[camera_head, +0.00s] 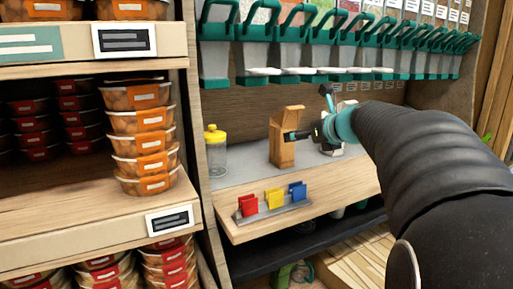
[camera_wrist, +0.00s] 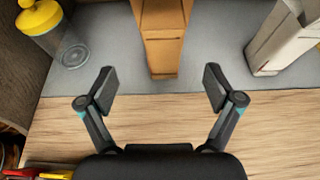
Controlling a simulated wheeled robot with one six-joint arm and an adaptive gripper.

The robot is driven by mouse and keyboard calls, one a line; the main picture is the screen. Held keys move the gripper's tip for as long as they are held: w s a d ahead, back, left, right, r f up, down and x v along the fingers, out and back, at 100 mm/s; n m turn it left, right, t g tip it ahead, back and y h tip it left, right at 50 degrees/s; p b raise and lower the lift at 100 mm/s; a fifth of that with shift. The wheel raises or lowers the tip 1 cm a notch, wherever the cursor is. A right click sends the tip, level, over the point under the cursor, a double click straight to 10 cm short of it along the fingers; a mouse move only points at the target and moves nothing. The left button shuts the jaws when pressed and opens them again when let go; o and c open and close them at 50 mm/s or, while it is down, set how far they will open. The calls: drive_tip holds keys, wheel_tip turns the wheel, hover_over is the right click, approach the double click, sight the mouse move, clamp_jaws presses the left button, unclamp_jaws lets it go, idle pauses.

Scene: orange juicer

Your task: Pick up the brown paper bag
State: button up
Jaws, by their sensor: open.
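The brown paper bag (camera_head: 283,150) stands upright with its top open on the grey part of the shelf in the head view. In the wrist view the bag (camera_wrist: 162,38) is at the top middle, its upper part cut off by the frame edge. My gripper (camera_wrist: 160,88) is open and empty, its two fingers spread to either side of the bag's near end, with the bag beyond the fingertips. In the head view my gripper (camera_head: 302,135) is at the right side of the bag; whether it touches cannot be told there.
A clear jar with a yellow lid (camera_head: 215,150) stands left of the bag. A white object (camera_wrist: 288,38) stands to its right. Red, yellow and blue clips (camera_head: 273,198) sit on the front ledge. Green-handled dispensers (camera_head: 340,45) hang above. Packed food tubs (camera_head: 140,135) fill the left shelves.

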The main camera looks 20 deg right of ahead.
sight(282, 137)
drive_tip(key=shift+d+b+x, duration=0.2)
drive_tip(key=shift+b+x, duration=0.3)
drive_tip(key=shift+x, duration=5.45)
drive_tip(key=shift+w+r, duration=0.1)
drive_tip(key=shift+r, duration=0.1)
drive_tip(key=c, duration=1.3)
